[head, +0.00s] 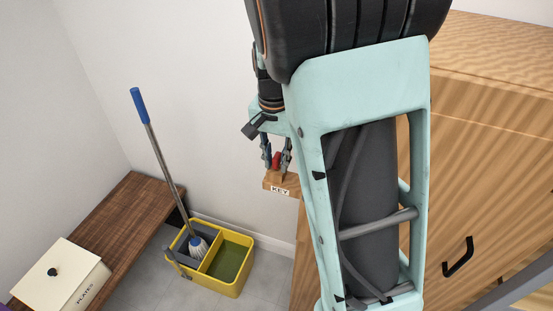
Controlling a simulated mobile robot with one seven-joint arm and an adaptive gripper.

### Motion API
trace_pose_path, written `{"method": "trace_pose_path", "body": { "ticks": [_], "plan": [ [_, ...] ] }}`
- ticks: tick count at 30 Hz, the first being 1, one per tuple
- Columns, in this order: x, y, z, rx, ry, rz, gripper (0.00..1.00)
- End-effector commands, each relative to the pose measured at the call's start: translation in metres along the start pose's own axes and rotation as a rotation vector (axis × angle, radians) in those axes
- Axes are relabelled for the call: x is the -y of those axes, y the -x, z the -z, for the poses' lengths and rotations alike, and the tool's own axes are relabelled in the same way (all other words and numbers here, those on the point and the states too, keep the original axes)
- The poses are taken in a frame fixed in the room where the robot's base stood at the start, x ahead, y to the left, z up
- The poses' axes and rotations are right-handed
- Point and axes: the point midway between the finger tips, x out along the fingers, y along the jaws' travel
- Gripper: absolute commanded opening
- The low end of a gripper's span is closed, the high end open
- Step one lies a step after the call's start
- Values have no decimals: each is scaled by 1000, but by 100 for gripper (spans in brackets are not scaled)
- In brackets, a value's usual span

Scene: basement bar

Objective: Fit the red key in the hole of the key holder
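My gripper (277,157) points down at the middle of the head view, partly beside my own arm. Its two dark fingers stand on either side of a small red key (276,160), which fills the gap between the fingertips. The wooden key holder (268,183), with a white "KEY" label, is directly below the fingertips. A raised wooden part of the holder shows just under the key. Whether the key is in the hole or just above it I cannot tell, as the hole does not show. My arm hides the right part of the holder.
A wooden cabinet (490,150) with a black handle fills the right side. A yellow mop bucket (230,284) with a blue-handled mop (160,155) stands on the floor. At left, a dark wooden bench (125,215) bears a cream "PLATES" box (60,272). A white wall is behind.

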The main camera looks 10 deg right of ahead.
Motion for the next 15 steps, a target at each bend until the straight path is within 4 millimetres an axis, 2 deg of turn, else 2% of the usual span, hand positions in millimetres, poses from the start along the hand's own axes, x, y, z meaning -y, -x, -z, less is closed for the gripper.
{"method": "trace_pose_path", "body": {
  "ticks": [11,15],
  "plan": [
    [0,2,0,0,0,1,31],
    [1,17,1,-3,1,4,31]
  ]
}}
